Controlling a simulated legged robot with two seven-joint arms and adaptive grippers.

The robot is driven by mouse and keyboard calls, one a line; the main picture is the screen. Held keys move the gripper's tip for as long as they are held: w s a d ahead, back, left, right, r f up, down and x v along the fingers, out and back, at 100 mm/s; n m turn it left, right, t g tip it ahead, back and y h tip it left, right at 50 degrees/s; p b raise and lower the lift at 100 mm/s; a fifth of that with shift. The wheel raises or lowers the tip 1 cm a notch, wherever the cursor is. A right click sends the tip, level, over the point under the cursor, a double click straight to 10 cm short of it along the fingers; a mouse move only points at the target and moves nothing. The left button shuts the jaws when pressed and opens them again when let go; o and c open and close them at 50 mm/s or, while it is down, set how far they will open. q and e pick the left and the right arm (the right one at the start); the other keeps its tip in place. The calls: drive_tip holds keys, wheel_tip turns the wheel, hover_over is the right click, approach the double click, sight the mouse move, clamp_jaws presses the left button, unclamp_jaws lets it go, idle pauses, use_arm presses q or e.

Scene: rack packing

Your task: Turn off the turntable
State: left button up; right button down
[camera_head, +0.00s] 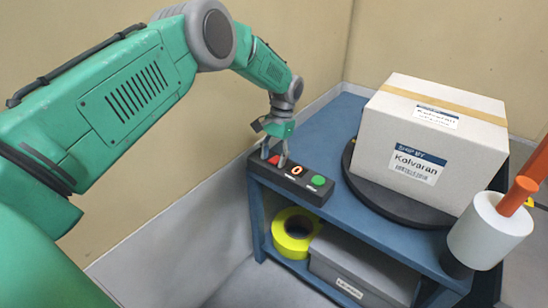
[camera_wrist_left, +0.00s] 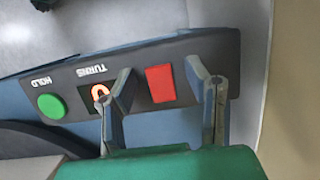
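A black control box (camera_head: 290,178) sits on the front left edge of the blue table, with a red button, a lit "0" display (camera_head: 296,170) and a green button (camera_head: 318,180). The turntable (camera_head: 400,205) is a black disc under a white carton (camera_head: 430,140). My left gripper (camera_head: 273,162) is over the red button end of the box. In the left wrist view its two fingers (camera_wrist_left: 160,95) stand apart, open, with the red button (camera_wrist_left: 160,84) showing between them. I cannot tell if a finger touches the box. My right gripper is not in view.
The blue table (camera_head: 345,205) has a lower shelf with a roll of yellow tape (camera_head: 295,232) and a grey case (camera_head: 360,270). A white roll on an orange bar (camera_head: 488,232) stands at the right. Walls close in behind and left.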

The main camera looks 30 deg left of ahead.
use_arm(q)
drive_tip(key=v, duration=1.2)
drive_tip(key=shift+f, duration=0.1)
